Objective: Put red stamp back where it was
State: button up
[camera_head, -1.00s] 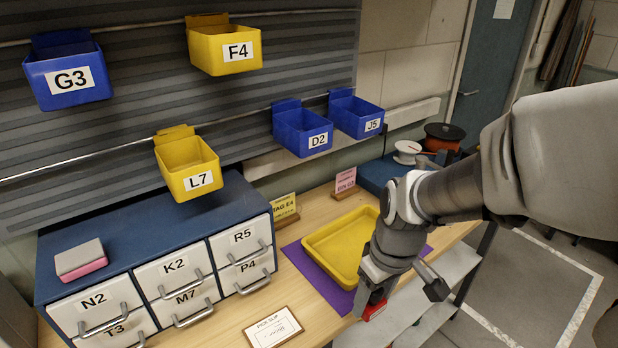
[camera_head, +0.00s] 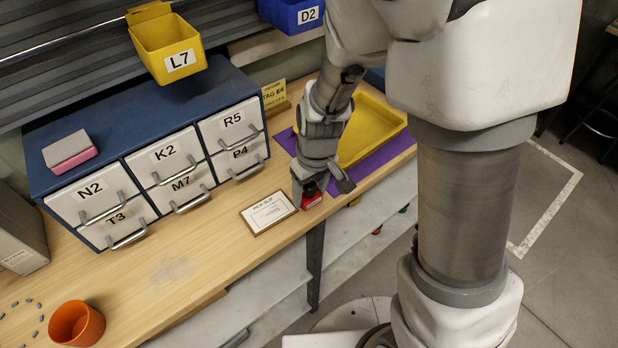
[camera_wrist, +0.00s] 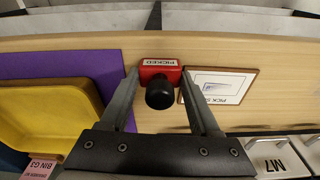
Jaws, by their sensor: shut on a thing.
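The red stamp (camera_head: 312,201) has a black knob and a label reading PICKED, seen in the wrist view (camera_wrist: 160,75). My gripper (camera_head: 309,187) is shut on it and points down at the bench's front edge, just right of the pick slip card (camera_head: 268,213). In the wrist view the stamp sits between the fingers of my gripper (camera_wrist: 163,90), with the slip (camera_wrist: 217,86) close beside it. I cannot tell whether the stamp's base touches the wood.
A yellow tray (camera_head: 371,125) on a purple mat (camera_head: 396,147) lies behind and right of my gripper. The drawer cabinet (camera_head: 50,185) stands left. An orange cup (camera_head: 76,324) is at front left. The bench between cup and slip is mostly clear.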

aim_at(314, 190)
jog(key=shift+f, duration=0.2)
jog(key=o, duration=1)
jog(key=shift+o, duration=0.2)
jog(key=shift+r, duration=0.1)
jog(key=r, duration=0.4)
jog(key=r+p, duration=0.1)
jog(key=r, duration=0.3)
jog(key=s+r+p, duration=0.1)
jog(key=r, duration=0.3)
jog(key=shift+s+d, duration=0.1)
jog(key=shift+d, duration=0.3)
jog(key=s+d+r+m+t, duration=0.4)
jog(key=s+d+r, duration=0.6)
jog(key=r, duration=0.3)
jog(key=shift+s+m+h, duration=0.4)
jog(key=shift+s+m, duration=0.2)
jog(key=shift+m, duration=0.3)
